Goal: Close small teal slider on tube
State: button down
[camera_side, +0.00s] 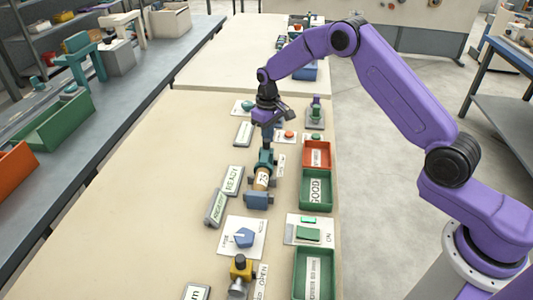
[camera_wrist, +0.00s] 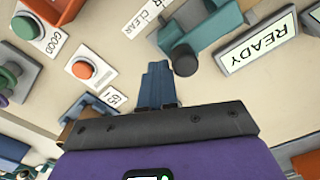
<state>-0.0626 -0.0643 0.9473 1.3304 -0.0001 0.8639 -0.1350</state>
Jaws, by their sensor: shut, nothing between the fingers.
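The winder (camera_side: 262,178) stands on the bench in the side view, with teal parts around a tan tube carrying a label and a blue block at its near end. In the wrist view its teal body (camera_wrist: 212,28) and a dark round knob (camera_wrist: 185,60) show at the top. I cannot pick out the small slider for certain. My gripper (camera_side: 267,140) points down just beyond the winder's far teal end; its blue-grey fingers (camera_wrist: 157,72) are shut and empty. In the wrist view they lie left of the dark knob, with a visible gap.
READY signs (camera_side: 233,179) stand left of the winder. A red bin (camera_side: 316,154) and a green GOOD bin (camera_side: 316,189) are on its right. The bench's left side is clear.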

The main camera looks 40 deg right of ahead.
jog(key=shift+s+a, duration=0.4)
jog(key=shift+a, duration=0.1)
jog(key=shift+w+d, duration=0.45)
jog(key=shift+d, duration=0.1)
dwell(1.2)
jog(key=shift+r, duration=0.1)
notch_tip(320, 180, up, 7)
dwell(0.8)
jog(key=shift+a, duration=0.1)
jog(key=s+a+r+n, duration=0.2)
jog(key=s+a+r, duration=0.2)
jog(key=s, duration=0.6)
jog(key=s+a+r+n, duration=0.3)
jog(key=s+r, duration=0.1)
jog(key=s, duration=0.6)
jog(key=s+d+n, duration=0.2)
jog(key=s+d, duration=0.2)
jog(key=s, duration=0.8)
jog(key=s+d+n, duration=0.2)
jog(key=s+d, duration=0.2)
jog(key=s, duration=0.8)
jog(key=shift+d+r+n, duration=0.15)
jog(key=shift+d+n, duration=0.15)
